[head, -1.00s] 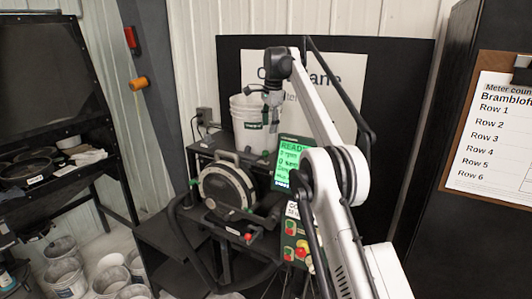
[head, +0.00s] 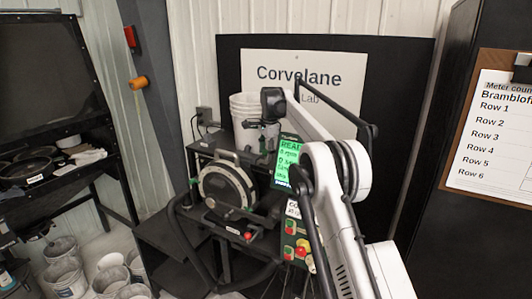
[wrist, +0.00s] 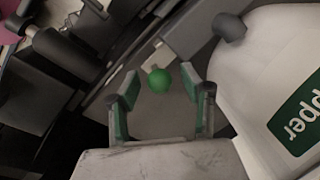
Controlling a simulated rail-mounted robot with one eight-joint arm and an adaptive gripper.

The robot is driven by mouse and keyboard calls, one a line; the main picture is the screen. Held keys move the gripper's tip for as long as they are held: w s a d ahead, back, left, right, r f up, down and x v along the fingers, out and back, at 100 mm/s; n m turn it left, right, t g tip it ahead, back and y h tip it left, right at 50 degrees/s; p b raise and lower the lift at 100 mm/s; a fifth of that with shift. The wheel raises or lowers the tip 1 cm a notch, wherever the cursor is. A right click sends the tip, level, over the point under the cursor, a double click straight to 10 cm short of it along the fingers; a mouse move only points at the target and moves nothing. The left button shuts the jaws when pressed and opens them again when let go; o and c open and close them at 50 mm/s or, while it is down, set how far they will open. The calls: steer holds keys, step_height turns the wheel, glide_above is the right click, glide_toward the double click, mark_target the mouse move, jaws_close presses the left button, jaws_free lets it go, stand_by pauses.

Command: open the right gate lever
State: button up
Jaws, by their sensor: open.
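The green ball knob (wrist: 160,80) of a gate lever shows in the wrist view, between and just beyond the tips of my gripper (wrist: 160,90). The two green-padded fingers stand apart on either side of it, with nothing visibly clamped. I cannot tell whether they touch it. In the head view my gripper (head: 267,148) hangs beside the white hopper bucket (head: 246,108) and hides the right lever area. Another green knob (head: 194,182) shows at the left of the meter (head: 228,187).
The hopper's white wall (wrist: 275,60) fills the right of the wrist view, close to the right finger. A lit green display (head: 286,162) and a button panel (head: 298,238) stand right of the meter. A dark curved handle (head: 186,245) runs in front.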

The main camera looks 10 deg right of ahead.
steer(key=shift+f, duration=0.1)
steer(key=shift+c, duration=0.5)
jaws_close()
steer(key=shift+s+d+f+b, duration=0.1)
steer(key=shift+s+d+b, duration=0.2)
steer(key=shift+d+b, duration=0.2)
steer(key=shift+s+d+b, duration=0.9)
steer(key=shift+s+d, duration=0.35)
steer(key=shift+d, duration=0.1)
steer(key=shift+o, duration=0.5)
jaws_free()
